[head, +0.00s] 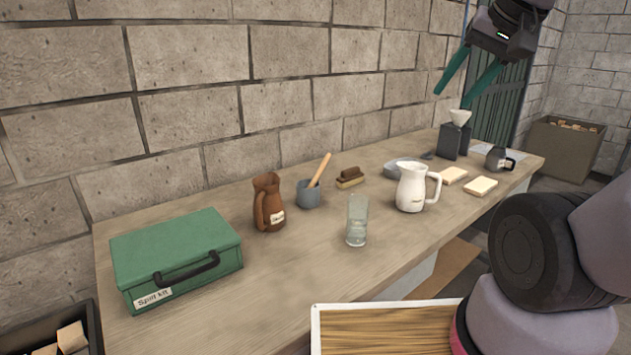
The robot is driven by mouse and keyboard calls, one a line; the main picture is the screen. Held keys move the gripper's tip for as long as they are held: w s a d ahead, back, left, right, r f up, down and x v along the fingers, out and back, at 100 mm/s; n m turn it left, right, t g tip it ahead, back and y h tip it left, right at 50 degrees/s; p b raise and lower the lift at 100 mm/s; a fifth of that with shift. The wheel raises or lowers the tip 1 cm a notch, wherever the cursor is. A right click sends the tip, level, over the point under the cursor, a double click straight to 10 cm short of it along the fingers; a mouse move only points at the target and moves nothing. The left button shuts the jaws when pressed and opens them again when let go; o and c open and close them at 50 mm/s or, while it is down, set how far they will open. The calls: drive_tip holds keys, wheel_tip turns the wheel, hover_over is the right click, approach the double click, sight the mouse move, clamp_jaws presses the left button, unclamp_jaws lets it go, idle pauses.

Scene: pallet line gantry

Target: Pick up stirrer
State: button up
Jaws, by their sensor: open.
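A wooden stick (319,170), which looks like the stirrer, leans up and to the right out of a small grey cup (309,195) on the workbench. Its lower end is hidden inside the cup. My gripper (453,98) is at the upper right, with two green fingers spread apart and nothing between them. It hangs above the right part of the bench, well to the right of the stirrer and higher than it.
The wooden bench (290,275) runs along a block wall. A brown jug (268,203) stands left of the cup, a brush (349,178) right. A glass (357,221) and white pitcher (411,188) stand nearer the front. A green box (175,255) is at left.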

sight(322, 164)
drive_tip(key=shift+o, duration=0.2)
drive_tip(key=w+a+f+m+g+y, duration=0.25)
drive_tip(key=w+a+m+y, duration=0.2)
drive_tip(key=w+a, duration=0.25)
drive_tip(key=w+a+f+m+g+y, duration=0.1)
drive_tip(key=w+a+f+m+y, duration=0.35)
drive_tip(key=w+a, duration=0.25)
drive_tip(key=w+a+f+m+g+y, duration=0.1)
drive_tip(key=w+a+f+m+y, duration=0.2)
drive_tip(key=w+a+m+y, duration=0.25)
drive_tip(key=w+d+f+m+t+h, duration=0.25)
drive_tip(key=w+f+m+t, duration=0.35)
drive_tip(key=w+f+m, duration=0.4)
drive_tip(key=w+d+f+m+t+h, duration=0.1)
drive_tip(key=w+f+m+t+h, duration=0.2)
drive_tip(key=w+f+m+t, duration=0.65)
drive_tip(key=w+a+g, duration=0.1)
drive_tip(key=w+a, duration=0.1)
drive_tip(key=w+a+f+n+g, duration=0.1)
drive_tip(key=w, duration=0.1)
drive_tip(key=w+a+f+n+g, duration=0.1)
drive_tip(key=w+a, duration=0.1)
drive_tip(key=shift+w+a+f+g, duration=0.1)
drive_tip(key=shift+w+a+g, duration=0.2)
drive_tip(key=shift+w+g, duration=0.1)
drive_tip(key=shift+s, duration=0.1)
clamp_jaws()
